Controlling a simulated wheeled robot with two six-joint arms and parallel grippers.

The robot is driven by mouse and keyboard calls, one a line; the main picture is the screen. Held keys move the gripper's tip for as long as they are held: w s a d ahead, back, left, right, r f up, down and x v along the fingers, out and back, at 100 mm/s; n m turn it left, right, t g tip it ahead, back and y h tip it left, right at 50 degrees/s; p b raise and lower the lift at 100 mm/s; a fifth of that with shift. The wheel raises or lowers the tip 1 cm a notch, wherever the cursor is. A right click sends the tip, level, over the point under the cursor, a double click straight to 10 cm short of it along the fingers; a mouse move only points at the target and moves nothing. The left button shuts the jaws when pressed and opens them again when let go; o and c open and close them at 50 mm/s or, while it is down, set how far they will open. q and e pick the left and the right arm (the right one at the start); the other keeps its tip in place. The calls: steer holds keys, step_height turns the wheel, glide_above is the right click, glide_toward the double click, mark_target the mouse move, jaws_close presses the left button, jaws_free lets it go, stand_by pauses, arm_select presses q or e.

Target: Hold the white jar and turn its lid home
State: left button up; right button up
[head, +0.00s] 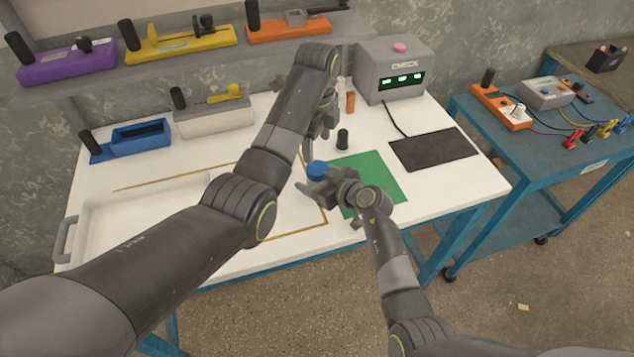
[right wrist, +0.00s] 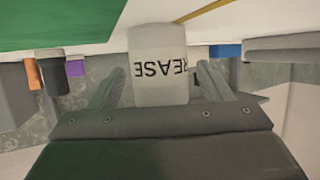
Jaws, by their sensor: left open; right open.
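The white jar (right wrist: 158,72) stands at the left edge of the green mat, and its lettering, partly hidden, shows upside down in the right wrist view. A blue lid (head: 317,169) sits on top of it in the head view; how far it is screwed on I cannot tell. My right gripper (head: 318,188) is open, with its fingers on either side of the jar; in the right wrist view (right wrist: 160,85) narrow gaps seem to show beside the jar. My left gripper (head: 315,145) is open and empty, pointing down just above and behind the lid.
The green mat (head: 378,190) lies beside the jar, with a dark pad (head: 434,150) to its right. A black-capped container (head: 343,139) stands behind it. A grey check box (head: 396,68) is at the back. A white tray (head: 88,228) is at left.

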jaws_close()
arm_select(q)
steer(key=n, duration=2.2)
steer(key=shift+n, duration=0.3)
steer(key=n, duration=0.4)
steer(key=shift+n, duration=0.3)
steer(key=n, duration=0.4)
